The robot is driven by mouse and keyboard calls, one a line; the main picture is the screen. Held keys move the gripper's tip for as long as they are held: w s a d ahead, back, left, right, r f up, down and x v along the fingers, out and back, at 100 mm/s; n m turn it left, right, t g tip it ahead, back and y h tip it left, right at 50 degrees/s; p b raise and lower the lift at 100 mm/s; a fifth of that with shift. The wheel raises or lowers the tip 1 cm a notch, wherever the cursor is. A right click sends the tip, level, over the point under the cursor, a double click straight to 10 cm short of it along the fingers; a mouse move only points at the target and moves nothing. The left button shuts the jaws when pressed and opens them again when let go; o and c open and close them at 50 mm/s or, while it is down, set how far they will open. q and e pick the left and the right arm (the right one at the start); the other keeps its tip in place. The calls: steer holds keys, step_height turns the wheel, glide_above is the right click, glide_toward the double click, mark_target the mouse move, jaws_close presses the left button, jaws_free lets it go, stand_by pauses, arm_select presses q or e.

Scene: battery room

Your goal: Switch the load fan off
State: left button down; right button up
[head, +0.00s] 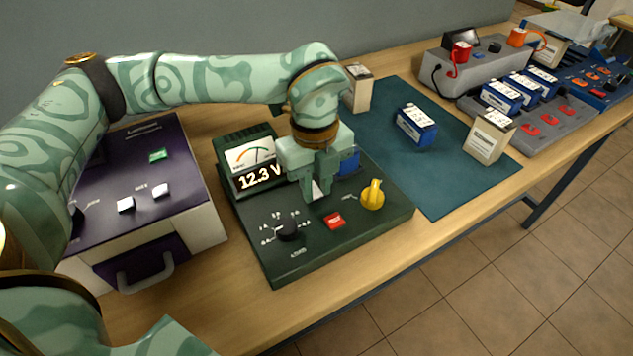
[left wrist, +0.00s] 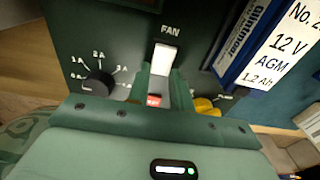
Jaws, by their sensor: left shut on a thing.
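The dark green load tester (head: 350,222) sits on the bench, its meter reading 12.3 V. Its white fan switch (left wrist: 162,60), labelled FAN, stands on the panel in the left wrist view; part of it also shows in the head view (head: 317,188). My left gripper (head: 318,194) is over the panel, shut on the fan switch, with its fingers on either side of the switch's lower part. The fingers hide part of the switch, so I cannot tell its on or off position. My right gripper is not in view.
A black dial (head: 288,231), red button (head: 335,220) and yellow knob (head: 372,194) are close to my left gripper. A blue battery (head: 349,162) is in the tester behind it. A purple-topped unit (head: 125,185) stands left; the teal mat (head: 440,185) has bare room.

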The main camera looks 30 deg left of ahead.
arm_select(q)
steer(key=shift+a+r+g+h+p, duration=0.2)
steer(key=shift+g+h+p, duration=0.1)
steer(key=shift+h, duration=0.2)
steer(key=shift+w+a+g+h, duration=0.2)
steer(key=shift+g+h, duration=0.2)
steer(key=shift+h, duration=0.2)
steer(key=shift+d, duration=0.1)
steer(key=c, duration=1.2)
jaws_free()
steer(key=shift+c, duration=0.2)
